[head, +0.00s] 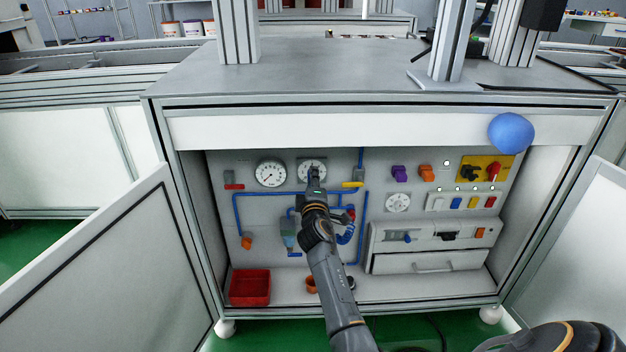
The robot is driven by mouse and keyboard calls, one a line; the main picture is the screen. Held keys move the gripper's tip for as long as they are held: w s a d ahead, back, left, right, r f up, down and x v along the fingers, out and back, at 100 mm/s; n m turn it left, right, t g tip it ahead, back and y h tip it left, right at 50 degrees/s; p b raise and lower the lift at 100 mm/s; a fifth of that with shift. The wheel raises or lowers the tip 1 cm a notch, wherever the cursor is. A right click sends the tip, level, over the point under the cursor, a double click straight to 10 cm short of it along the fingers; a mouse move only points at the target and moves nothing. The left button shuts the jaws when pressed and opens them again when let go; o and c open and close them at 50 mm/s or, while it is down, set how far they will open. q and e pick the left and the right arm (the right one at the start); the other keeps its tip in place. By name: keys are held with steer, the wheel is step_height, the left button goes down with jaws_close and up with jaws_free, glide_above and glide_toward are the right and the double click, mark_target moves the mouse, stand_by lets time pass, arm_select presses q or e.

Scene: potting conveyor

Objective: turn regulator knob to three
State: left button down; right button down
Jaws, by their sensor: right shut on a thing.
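My right gripper (315,173) reaches up to a round white dial (305,164) on the panel inside the open cabinet. It is shut on the regulator knob at the middle of this dial. The fingers cover the knob and the lower part of the dial, so I cannot read the setting. My left gripper is not in view.
A round gauge (271,173) sits left of the dial, with blue pipes (262,195) below. Switches, a smaller white dial (398,202) and a drawer (428,263) are at right. A red bin (250,287) stands on the cabinet floor. A blue ball (511,133) shows at upper right.

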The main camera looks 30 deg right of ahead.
steer(key=c, duration=1.1)
jaws_free()
steer(key=v, duration=1.2)
